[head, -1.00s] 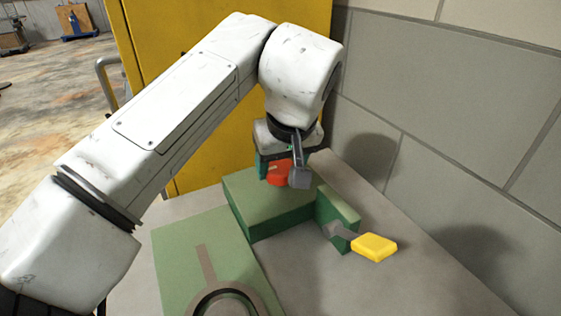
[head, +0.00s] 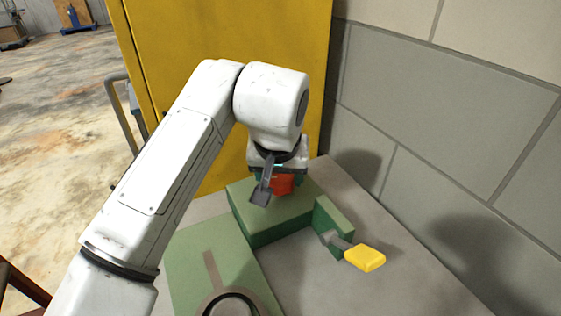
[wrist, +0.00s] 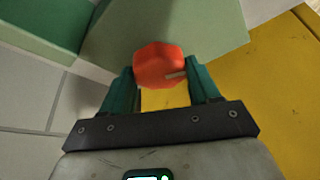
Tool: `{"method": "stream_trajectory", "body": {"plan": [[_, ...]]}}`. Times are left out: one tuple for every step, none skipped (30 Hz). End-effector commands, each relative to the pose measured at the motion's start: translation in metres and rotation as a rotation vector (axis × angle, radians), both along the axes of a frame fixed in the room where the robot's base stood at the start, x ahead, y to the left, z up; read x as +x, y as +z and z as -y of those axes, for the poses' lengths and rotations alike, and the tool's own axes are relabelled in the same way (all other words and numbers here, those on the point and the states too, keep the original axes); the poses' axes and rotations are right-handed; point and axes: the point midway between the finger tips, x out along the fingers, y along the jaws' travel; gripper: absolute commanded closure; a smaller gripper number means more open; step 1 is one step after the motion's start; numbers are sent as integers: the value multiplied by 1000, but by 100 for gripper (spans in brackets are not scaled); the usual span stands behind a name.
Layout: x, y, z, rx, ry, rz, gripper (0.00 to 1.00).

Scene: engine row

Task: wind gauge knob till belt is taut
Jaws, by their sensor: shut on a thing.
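The red knob (wrist: 155,64) stands on top of the green block (head: 275,223). In the wrist view it has a pale pointer mark that points right. My gripper (wrist: 160,82) is shut on the knob from above, with a teal finger on each side. In the head view the knob (head: 283,183) shows partly below my gripper (head: 280,178), and a grey bracket on my wrist hides some of it. I cannot make out a belt in either view.
A yellow-ended lever (head: 365,257) sticks out from a small green block (head: 334,224) at the front right. A flat green plate (head: 190,260) with a dark ring (head: 232,304) lies at the front left. A grey block wall (head: 450,110) and a yellow cabinet (head: 225,40) stand close by.

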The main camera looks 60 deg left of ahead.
Motion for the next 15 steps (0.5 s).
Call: {"method": "stream_trajectory", "body": {"plan": [[0, 4, 1, -6, -42, 4, 70], [0, 4, 1, -6, -70, 3, 70], [0, 4, 1, -6, -108, 3, 70], [0, 3, 0, -6, -136, 4, 70], [0, 4, 0, -6, -164, 3, 70], [-1, 3, 0, -6, -202, 3, 70], [0, 3, 0, -6, -231, 3, 70], [0, 3, 0, -6, -259, 3, 70], [0, 3, 0, -6, -298, 4, 70], [-1, 3, 0, -6, -326, 4, 70], [-1, 2, 0, -6, -354, 3, 70], [-1, 2, -1, -7, -392, 3, 70], [-1, 2, -1, -6, -420, 2, 70], [-1, 2, -1, -5, -449, 3, 70], [-1, 2, -1, -6, -487, 3, 70]]}}
